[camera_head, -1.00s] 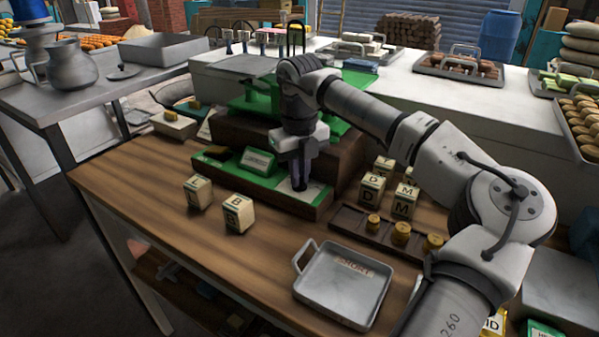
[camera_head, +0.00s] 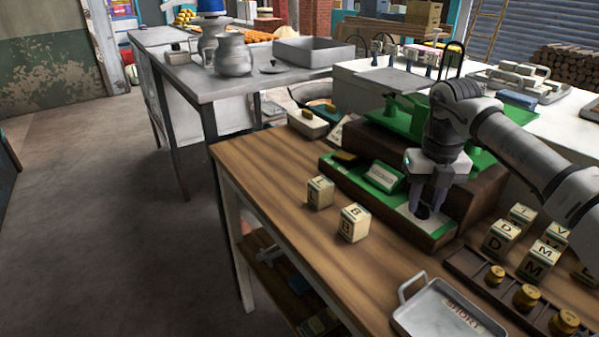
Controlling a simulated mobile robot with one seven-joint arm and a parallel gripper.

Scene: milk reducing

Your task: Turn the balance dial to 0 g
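The green balance (camera_head: 484,160) stands on a dark stepped wooden base at the back of the wooden table. Its low front ledge has a green top with a small lit display (camera_head: 383,176) and a pale plate (camera_head: 415,222) to its right. My gripper (camera_head: 428,208) points straight down at this plate, its two dark fingertips at or just above it. A small dark shape shows between and below the fingertips, perhaps the dial. The fingers hide most of it, so I cannot tell whether they grip it. The dial's setting and the display's text are unreadable.
Two lettered cubes (camera_head: 354,223) stand left of the ledge, with more lettered cubes (camera_head: 501,238) to the right. A dark rack holds brass weights (camera_head: 527,297). A metal tray (camera_head: 448,312) lies at the front.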

